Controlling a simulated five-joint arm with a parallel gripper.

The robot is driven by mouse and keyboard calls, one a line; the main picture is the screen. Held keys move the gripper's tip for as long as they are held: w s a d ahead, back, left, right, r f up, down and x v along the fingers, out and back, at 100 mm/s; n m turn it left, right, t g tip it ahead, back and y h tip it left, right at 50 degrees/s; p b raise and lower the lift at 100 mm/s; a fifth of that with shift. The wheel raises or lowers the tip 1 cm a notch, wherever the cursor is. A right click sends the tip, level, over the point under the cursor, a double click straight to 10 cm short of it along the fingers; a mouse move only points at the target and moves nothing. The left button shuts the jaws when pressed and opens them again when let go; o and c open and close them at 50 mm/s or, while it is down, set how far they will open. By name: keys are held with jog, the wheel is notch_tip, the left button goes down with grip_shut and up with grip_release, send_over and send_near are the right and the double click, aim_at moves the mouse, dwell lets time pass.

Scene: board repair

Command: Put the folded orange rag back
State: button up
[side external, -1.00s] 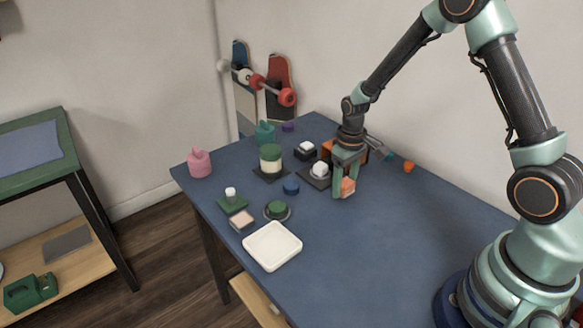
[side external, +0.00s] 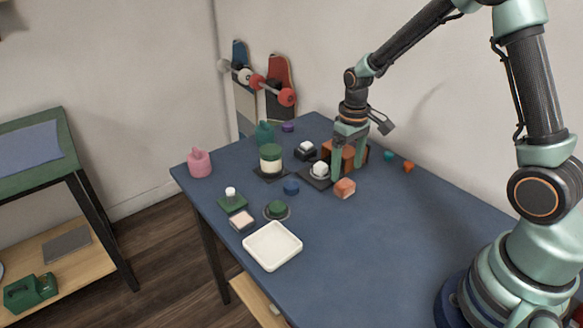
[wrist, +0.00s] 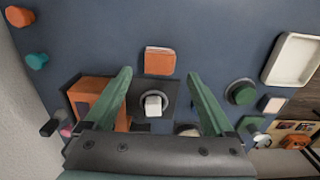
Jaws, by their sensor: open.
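The folded orange rag (side external: 344,188) is a small salmon-orange block lying on the blue table, in front of the orange-brown box. In the wrist view the rag (wrist: 160,61) lies just beyond and between the fingertips, with nothing touching it. My gripper (side external: 350,172) is open and empty, raised a little above and behind the rag. In the wrist view my gripper (wrist: 160,75) has its two green fingers spread wide. The orange-brown box (side external: 357,153) stands behind the gripper, partly hidden by it.
A white knob on a dark square base (side external: 319,170) stands close left of the gripper. A white tray (side external: 272,246) lies at the front left. The table right of the rag is clear.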

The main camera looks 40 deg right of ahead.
notch_tip(320, 180, up, 6)
notch_tip(320, 180, up, 8)
jog(key=t, duration=0.2)
send_over(345, 183)
jog(key=s+a, duration=0.3)
jog(key=s, duration=0.1)
jog(key=s+a+r+t, duration=0.3)
jog(key=s+r, duration=0.1)
jog(key=s, duration=0.4)
jog(key=shift+a+r+t, duration=0.25)
jog(key=shift+t, duration=0.05)
